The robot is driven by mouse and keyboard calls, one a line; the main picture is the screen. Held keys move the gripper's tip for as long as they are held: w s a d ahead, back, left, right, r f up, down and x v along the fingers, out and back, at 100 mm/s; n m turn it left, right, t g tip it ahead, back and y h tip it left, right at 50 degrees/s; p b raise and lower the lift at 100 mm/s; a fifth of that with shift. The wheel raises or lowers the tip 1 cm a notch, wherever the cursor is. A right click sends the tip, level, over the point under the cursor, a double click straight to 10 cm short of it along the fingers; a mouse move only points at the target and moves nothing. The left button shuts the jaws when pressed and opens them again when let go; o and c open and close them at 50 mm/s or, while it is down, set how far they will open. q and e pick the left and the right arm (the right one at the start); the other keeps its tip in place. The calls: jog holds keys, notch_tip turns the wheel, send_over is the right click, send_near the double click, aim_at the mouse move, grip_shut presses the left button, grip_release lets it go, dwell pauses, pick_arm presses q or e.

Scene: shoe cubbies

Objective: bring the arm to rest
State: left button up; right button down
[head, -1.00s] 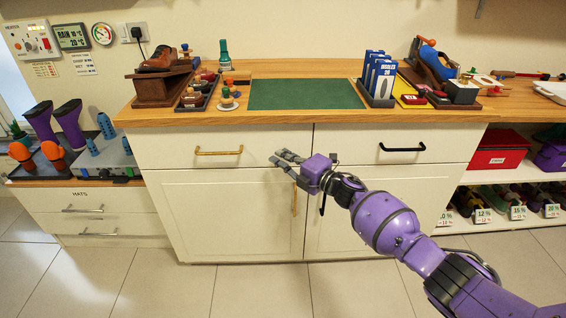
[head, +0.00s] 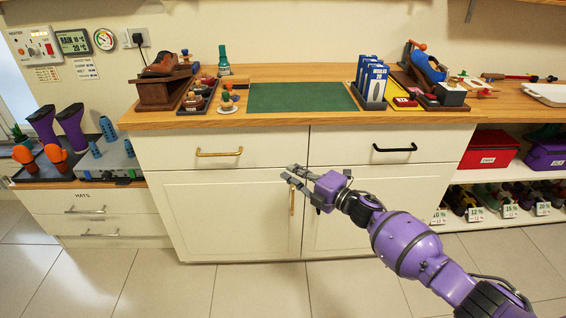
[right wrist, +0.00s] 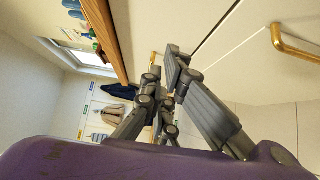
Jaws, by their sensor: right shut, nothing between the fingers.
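My purple right arm comes in from the lower right of the head view. Its gripper (head: 288,172) is in front of the white cabinet doors, below the drawers and well under the counter top. The fingers are together with nothing between them. In the right wrist view the grey fingers (right wrist: 176,75) also show, with the cabinet front beside them. I cannot tell whether the fingertips touch the door. My left gripper is in neither view.
The cabinet (head: 230,210) has a brass drawer handle (head: 219,153), a black drawer handle (head: 395,148) and a brass door handle near the gripper. The wooden counter (head: 300,117) above holds a green mat (head: 300,97) and several shoe-care items. Open shelves with red (head: 488,150) and purple boxes stand right. Floor tiles in front are clear.

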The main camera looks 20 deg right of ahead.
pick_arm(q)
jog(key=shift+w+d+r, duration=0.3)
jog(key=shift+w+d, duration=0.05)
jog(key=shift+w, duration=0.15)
pick_arm(e)
jog(key=v, duration=0.4)
jog(key=shift+s+d, duration=0.15)
